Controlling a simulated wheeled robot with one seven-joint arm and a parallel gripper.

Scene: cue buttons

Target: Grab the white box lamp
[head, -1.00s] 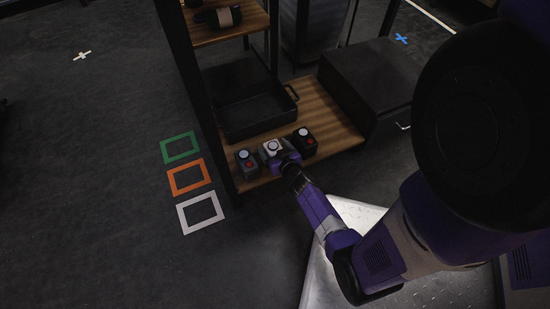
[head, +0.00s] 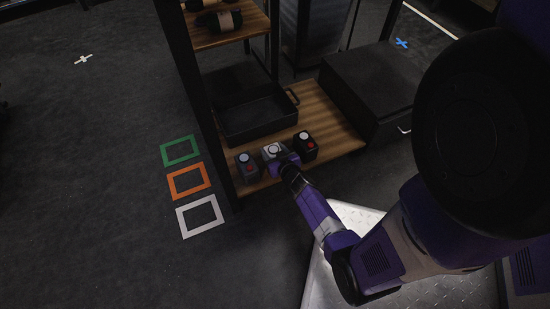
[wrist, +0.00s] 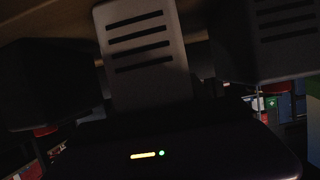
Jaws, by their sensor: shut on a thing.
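A black tray (head: 256,128) lies behind the boxes on the shelf (head: 335,140). A dark cabinet (head: 372,80) stands to the right. Green (head: 180,139), orange (head: 173,189) and white (head: 182,220) taped frames mark the open floor to the left.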

